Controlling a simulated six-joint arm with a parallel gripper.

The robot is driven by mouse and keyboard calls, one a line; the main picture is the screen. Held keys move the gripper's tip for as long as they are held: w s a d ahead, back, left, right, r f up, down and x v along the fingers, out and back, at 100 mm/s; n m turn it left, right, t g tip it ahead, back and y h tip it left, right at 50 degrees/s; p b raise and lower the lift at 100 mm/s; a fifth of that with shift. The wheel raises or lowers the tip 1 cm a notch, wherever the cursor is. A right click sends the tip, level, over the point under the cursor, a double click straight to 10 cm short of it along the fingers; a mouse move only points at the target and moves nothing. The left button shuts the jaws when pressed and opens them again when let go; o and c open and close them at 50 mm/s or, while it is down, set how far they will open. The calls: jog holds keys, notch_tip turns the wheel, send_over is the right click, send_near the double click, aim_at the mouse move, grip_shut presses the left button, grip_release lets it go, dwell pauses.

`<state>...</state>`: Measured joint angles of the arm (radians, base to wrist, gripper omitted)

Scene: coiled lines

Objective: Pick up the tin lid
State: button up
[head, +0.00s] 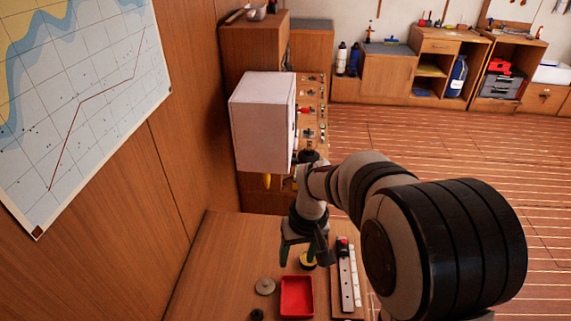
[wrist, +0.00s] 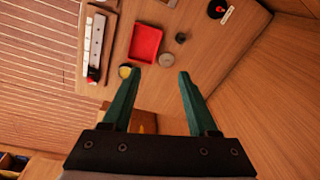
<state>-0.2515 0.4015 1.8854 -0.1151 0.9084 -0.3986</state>
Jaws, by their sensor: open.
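A flat, round, grey-beige disc that looks like the tin lid (head: 265,286) lies on the wooden bench, left of a red tray. It also shows in the wrist view (wrist: 167,60), just beyond the space between my fingertips. My gripper (head: 304,252) is open and empty above the far part of the bench; its green fingers are spread in the wrist view (wrist: 160,72). No finger visibly touches the disc. A yellow round item (head: 308,261) is partly hidden by my gripper in the head view and sits beside the left fingertip in the wrist view (wrist: 125,71).
The red tray (head: 283,298) lies close to the disc. A small dark round piece (head: 257,315) is nearby. A board with a long white strip (head: 356,280) lies on the right. A wood-panelled wall (head: 190,130) bounds the left, and a pale box (head: 262,120) stands behind.

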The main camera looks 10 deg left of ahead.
aim_at(265, 283)
jog(key=w+a+f+n, duration=0.3)
jog(key=w+a+f, duration=0.1)
jog(key=f, duration=0.4)
jog(key=w+a+f+n, duration=0.2)
jog(key=w+a+f, duration=0.25)
jog(key=f, duration=0.35)
jog(key=shift+t, duration=0.3)
jog(key=f, duration=0.5)
jog(key=w+a+f, duration=0.1)
jog(key=f, duration=0.9)
jog(key=shift+w+a, duration=0.15)
grip_shut()
